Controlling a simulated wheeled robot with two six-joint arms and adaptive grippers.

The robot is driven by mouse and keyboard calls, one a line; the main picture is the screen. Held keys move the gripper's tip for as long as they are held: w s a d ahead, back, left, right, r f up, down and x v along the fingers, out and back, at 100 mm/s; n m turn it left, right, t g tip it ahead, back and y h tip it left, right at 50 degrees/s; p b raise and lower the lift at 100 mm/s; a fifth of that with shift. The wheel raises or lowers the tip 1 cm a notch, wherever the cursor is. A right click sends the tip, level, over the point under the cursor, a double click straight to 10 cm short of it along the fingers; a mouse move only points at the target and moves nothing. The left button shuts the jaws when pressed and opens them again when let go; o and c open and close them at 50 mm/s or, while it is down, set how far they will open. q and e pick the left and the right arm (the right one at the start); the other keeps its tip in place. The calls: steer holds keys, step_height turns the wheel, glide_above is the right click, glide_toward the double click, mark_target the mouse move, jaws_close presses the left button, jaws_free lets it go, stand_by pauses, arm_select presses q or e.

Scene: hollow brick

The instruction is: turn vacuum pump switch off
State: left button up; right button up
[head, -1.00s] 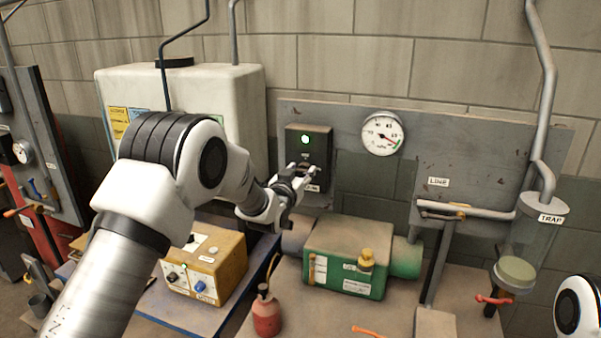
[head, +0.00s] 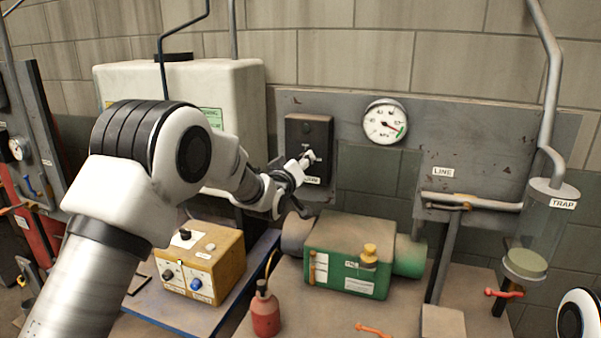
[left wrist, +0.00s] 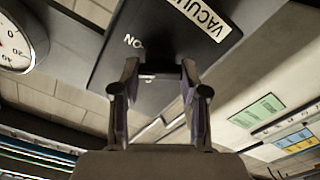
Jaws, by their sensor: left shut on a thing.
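The vacuum pump switch box (head: 308,134) is a dark plate on the grey wall panel, and its round lamp is dark. In the left wrist view the switch plate (left wrist: 111,67) carries a VACUUM label (left wrist: 208,18) and an ON mark, both seen upside down. My left gripper (head: 303,164) is at the lower part of the box, shut on the switch lever. In the left wrist view its two fingers (left wrist: 160,76) stand against the plate beside the ON mark; the lever is mostly hidden between them. My right gripper is out of view.
A pressure gauge (head: 386,122) is right of the switch. Below are a green pump (head: 347,261), a yellow box (head: 213,264) and a red bottle (head: 265,313). A white tank (head: 240,95) stands behind my left arm. The trap (head: 535,235) and pipes are at right.

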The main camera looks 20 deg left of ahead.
arm_select(q)
steer(key=shift+a+f+n+b, duration=0.1)
steer(key=shift+n+b, duration=1.2)
steer(key=shift+n, duration=1.5)
steer(key=shift+f+n+b, duration=0.1)
steer(key=shift+n+b, duration=1.2)
steer(key=shift+n, duration=1.5)
steer(key=o, duration=1.1)
steer(key=shift+o, duration=0.2)
steer(key=s, duration=1.2)
steer(key=shift+a, duration=0.25)
